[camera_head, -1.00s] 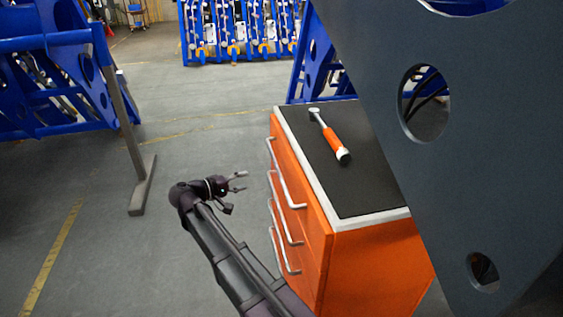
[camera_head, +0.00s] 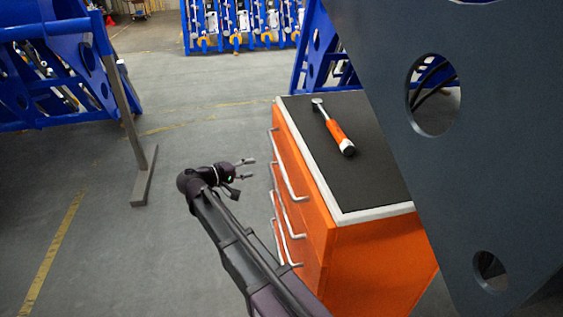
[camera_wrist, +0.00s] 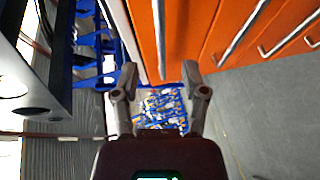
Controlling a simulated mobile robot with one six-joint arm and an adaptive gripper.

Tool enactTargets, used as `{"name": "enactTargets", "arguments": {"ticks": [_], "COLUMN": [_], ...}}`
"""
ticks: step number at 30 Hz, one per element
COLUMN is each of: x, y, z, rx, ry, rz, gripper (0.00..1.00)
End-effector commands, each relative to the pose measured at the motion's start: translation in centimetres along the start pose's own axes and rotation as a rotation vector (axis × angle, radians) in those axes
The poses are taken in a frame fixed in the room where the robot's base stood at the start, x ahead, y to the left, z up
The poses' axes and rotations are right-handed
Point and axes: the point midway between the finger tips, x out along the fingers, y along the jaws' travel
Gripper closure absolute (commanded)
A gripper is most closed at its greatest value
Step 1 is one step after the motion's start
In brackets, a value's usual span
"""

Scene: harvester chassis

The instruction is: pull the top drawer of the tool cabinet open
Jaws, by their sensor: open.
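The orange tool cabinet (camera_head: 370,262) has a dark top with a pale rim and several drawers on its left-facing front. The top drawer's silver bar handle (camera_head: 286,168) runs along the front just below the rim; that drawer looks closed. My gripper (camera_head: 246,169) is left of the drawer front, with its fingers pointing toward it and a gap between. In the wrist view my gripper (camera_wrist: 160,72) is open and empty. There the top handle (camera_wrist: 160,40) lies ahead, in line with the space between the fingers, not touching them.
A ratchet with an orange grip (camera_head: 335,130) lies on the cabinet top. A large dark grey plate with holes (camera_head: 450,170) stands close on the right. Blue frames (camera_head: 60,70) stand at left and back. The floor (camera_head: 110,240) left of the cabinet is clear.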

Motion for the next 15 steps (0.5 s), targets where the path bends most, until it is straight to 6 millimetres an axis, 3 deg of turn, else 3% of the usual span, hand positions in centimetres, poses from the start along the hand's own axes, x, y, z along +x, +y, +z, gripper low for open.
{"name": "enactTargets", "arguments": {"ticks": [15], "x": [7.6], "y": [-0.1], "z": [0.1], "rx": [0.000], "ry": [-0.003], "rz": [0.000], "gripper": [0.43]}}
